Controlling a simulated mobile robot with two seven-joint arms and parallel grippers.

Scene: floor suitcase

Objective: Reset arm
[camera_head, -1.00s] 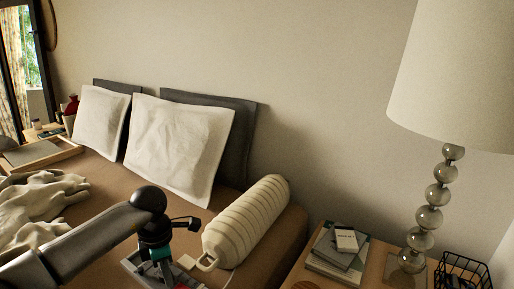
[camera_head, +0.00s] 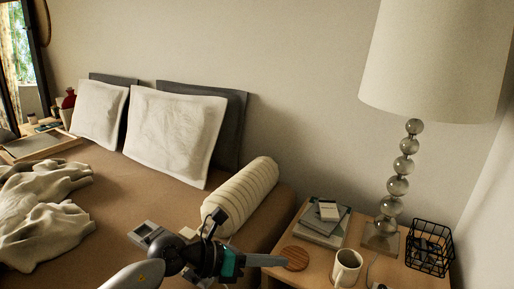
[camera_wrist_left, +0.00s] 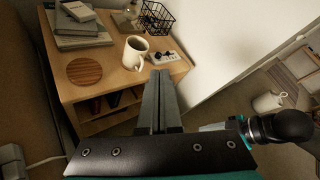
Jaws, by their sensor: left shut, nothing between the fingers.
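My left gripper (camera_head: 268,261) comes in from the lower left in the head view. Its fingers are shut with nothing between them and point right, toward the front of the wooden nightstand (camera_head: 310,275). In the left wrist view the closed fingers (camera_wrist_left: 158,98) reach toward the nightstand's front edge, below the white mug (camera_wrist_left: 135,52). I cannot tell whether they touch the nightstand.
The nightstand carries stacked books (camera_head: 322,222), a round wooden coaster (camera_head: 295,258), the mug (camera_head: 347,266), a lamp (camera_head: 397,187) and a black wire basket (camera_head: 430,248). A ribbed bolster (camera_head: 243,192) and a small grey device (camera_head: 146,232) lie on the bed.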

